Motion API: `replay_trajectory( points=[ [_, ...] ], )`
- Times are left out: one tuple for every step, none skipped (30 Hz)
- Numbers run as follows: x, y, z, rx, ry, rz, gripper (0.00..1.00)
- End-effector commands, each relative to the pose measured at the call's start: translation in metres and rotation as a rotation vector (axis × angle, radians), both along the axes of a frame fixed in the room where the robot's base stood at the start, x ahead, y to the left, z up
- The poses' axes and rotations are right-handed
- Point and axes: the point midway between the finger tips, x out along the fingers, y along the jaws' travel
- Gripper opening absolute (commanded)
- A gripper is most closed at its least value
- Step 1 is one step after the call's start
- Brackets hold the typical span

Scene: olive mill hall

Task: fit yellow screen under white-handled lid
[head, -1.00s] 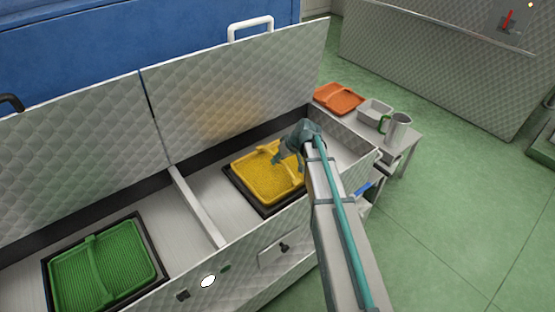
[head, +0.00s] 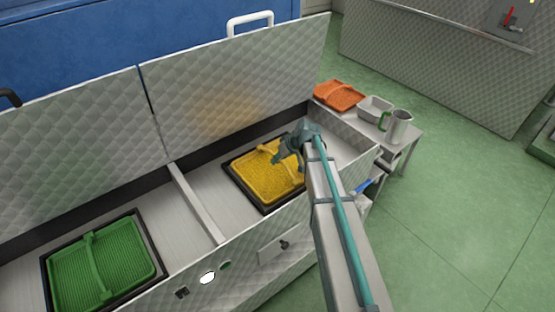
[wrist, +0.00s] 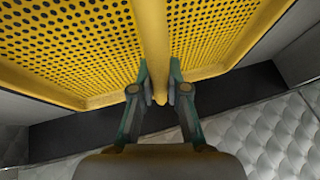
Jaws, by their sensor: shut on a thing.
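The yellow screen (head: 262,178) lies in the dark frame (head: 236,184) of the right-hand bay, under the raised lid with the white handle (head: 250,20). It looks level and seated within the frame, though my gripper hides its right part. My gripper (head: 284,158) is over the screen and shut on its raised middle rib. In the wrist view, both fingers of my gripper (wrist: 160,95) pinch the end of the rib, and the perforated yellow screen (wrist: 80,50) fills the top. The lid (head: 235,85) stands open behind the bay.
A green screen (head: 100,265) lies in the left bay, past a divider (head: 196,203); that lid has a black handle (head: 10,102). A side table (head: 415,135) at right holds an orange screen (head: 340,95), a grey bin (head: 375,108) and a jug (head: 398,126).

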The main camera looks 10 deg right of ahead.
Motion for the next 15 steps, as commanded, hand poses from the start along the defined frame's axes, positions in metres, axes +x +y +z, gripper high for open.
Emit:
replay_trajectory(
  points=[
    [0.0003, 0.0001, 0.0009, 0.001, -0.002, -0.001, 0.00],
    [0.0003, 0.0002, 0.0009, 0.001, -0.002, -0.001, 0.00],
    [0.0003, 0.0002, 0.0009, 0.001, -0.002, -0.001, 0.00],
    [0.0003, 0.0002, 0.0009, 0.001, -0.002, -0.001, 0.00],
    [0.0003, 0.0002, 0.0009, 0.001, -0.002, -0.001, 0.00],
    [0.0003, 0.0002, 0.0009, 0.001, -0.002, -0.001, 0.15],
    [0.0002, 0.0002, 0.0009, 0.001, -0.002, -0.001, 0.20],
    [0.0002, 0.0002, 0.0009, 0.000, -0.001, 0.000, 0.25],
    [0.0002, 0.0001, 0.0007, 0.000, -0.001, 0.000, 0.32],
    [0.0002, 0.0001, 0.0007, 0.000, -0.001, 0.000, 0.37],
    [0.0001, 0.0001, 0.0007, 0.000, -0.001, 0.000, 0.42],
    [0.0001, 0.0001, 0.0006, 0.000, -0.001, 0.000, 0.43],
    [0.0000, 0.0001, 0.0005, 0.000, -0.001, 0.000, 0.43],
    [0.0001, 0.0001, 0.0004, 0.000, -0.001, 0.000, 0.43],
    [0.0000, 0.0000, 0.0004, 0.000, 0.000, 0.000, 0.43]
  ],
)
